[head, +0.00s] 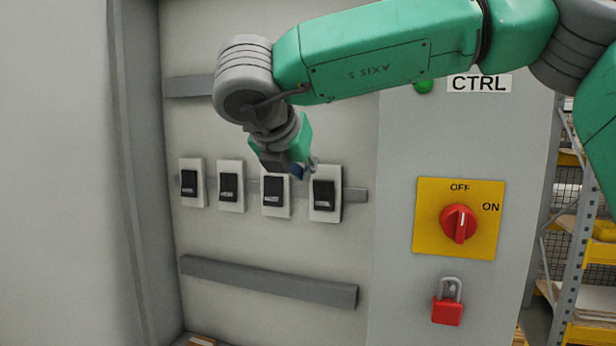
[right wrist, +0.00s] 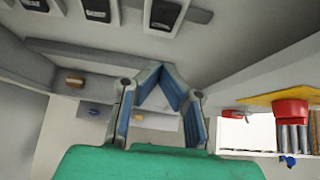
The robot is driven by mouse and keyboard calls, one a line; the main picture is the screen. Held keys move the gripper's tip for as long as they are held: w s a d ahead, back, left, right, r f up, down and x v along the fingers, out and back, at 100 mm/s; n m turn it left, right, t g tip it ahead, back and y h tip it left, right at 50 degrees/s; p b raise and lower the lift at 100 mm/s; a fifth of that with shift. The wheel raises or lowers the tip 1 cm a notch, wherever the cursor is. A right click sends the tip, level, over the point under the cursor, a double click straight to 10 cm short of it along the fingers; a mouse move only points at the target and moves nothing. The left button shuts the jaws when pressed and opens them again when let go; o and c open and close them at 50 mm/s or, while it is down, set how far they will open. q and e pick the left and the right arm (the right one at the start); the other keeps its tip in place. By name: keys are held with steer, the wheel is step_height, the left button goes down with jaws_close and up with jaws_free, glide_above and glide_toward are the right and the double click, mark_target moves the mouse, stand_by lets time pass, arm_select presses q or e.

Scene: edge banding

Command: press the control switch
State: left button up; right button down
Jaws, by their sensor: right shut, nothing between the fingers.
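Several black rocker switches on white plates sit in a row on the grey panel. The rightmost switch (head: 324,194) is just below and right of my right gripper (head: 309,166). In the right wrist view, a switch (right wrist: 165,14) shows at the top, beyond the fingertips (right wrist: 163,70). The right gripper is shut and empty, its blue-padded fingers meeting at the tips. It is close to the two rightmost switches; whether it touches one, I cannot tell. A red rotary knob (head: 458,223) on a yellow OFF/ON plate (head: 425,242) is to the right. My left gripper is out of view.
A CTRL label (head: 479,84) and green lamp (head: 423,86) are above the yellow plate. A red padlock (head: 447,310) hangs below it. Grey rails (head: 270,282) cross the panel. A cabinet wall (head: 130,170) stands at left, shelving (head: 580,240) at right.

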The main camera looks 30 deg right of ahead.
mark_target(323, 191)
steer(key=p+x, duration=0.1)
steer(key=x, duration=0.2)
steer(key=r+p+x, duration=0.1)
steer(key=x, duration=0.3)
steer(key=d+p+x, duration=0.1)
steer(key=x, duration=0.3)
steer(key=shift+w+r, duration=0.3)
steer(key=shift+w+d, duration=0.45)
steer(key=shift+d, duration=0.1)
